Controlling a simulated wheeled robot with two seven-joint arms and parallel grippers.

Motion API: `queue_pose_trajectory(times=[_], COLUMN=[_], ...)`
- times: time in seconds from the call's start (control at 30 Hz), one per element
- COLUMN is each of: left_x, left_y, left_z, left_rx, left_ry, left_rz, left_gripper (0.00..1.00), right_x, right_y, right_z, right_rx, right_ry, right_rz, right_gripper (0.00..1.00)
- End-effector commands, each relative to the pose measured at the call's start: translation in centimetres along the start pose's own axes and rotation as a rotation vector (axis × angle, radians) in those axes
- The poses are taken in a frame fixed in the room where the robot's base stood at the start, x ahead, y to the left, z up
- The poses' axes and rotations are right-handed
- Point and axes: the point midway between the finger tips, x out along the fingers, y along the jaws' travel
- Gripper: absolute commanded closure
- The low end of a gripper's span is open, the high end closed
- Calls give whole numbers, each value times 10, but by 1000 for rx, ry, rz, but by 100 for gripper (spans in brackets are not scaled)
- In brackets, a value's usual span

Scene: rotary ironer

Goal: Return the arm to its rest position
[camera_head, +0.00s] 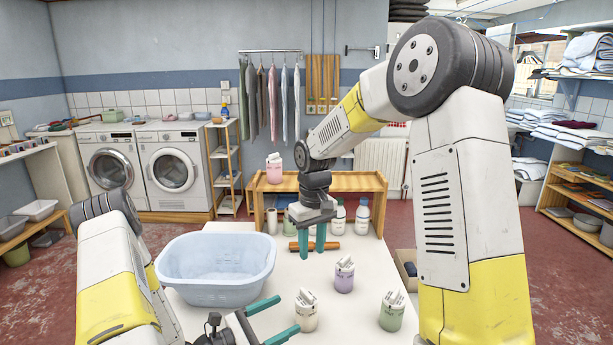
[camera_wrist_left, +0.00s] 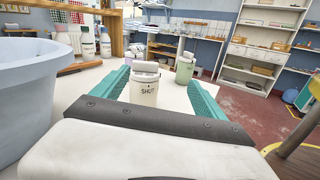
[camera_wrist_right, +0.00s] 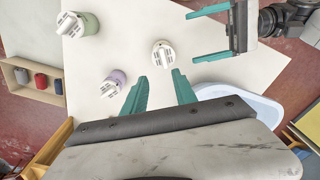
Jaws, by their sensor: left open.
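My left gripper (camera_head: 277,319) is low over the white table, open, its teal fingers apart. In the left wrist view a white bottle marked SHUT (camera_wrist_left: 145,92) stands upright between the finger lines; no contact is visible. That bottle (camera_head: 306,314) stands just right of the left fingertips in the head view. My right gripper (camera_head: 311,249) points down over the table's far part, its teal fingers apart and nothing seen between them. The right arm arches high from the right. The left gripper (camera_wrist_right: 209,33) also shows in the right wrist view.
A purple jar (camera_head: 344,279) and a green jar (camera_head: 391,314) stand to the right. An orange roll (camera_head: 330,245) lies behind the right fingers. A wooden shelf (camera_head: 345,181) with bottles stands at the back.

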Motion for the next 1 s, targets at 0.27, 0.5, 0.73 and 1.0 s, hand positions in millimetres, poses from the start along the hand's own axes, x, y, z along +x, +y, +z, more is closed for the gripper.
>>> queue_pose_trajectory(times=[0.27, 0.5, 0.73, 1.0], left_x=[8, -15, -51, -95], left_y=[-37, -76, -91, -78], left_z=[111, 170, 208, 254], left_rx=[346, 680, 1047, 1528], left_ry=[3, 100, 263, 520], left_rz=[-460, -810, -1063, -1209], left_gripper=[17, 17, 17, 17], right_x=[-67, -108, -137, -154], right_y=[15, 19, 17, 6], right_z=[51, 99, 147, 202], right_rx=[110, 202, 292, 391], right_ry=[113, 209, 305, 419], right_rz=[9, 10, 7, -1], right_gripper=[66, 66, 66, 66])
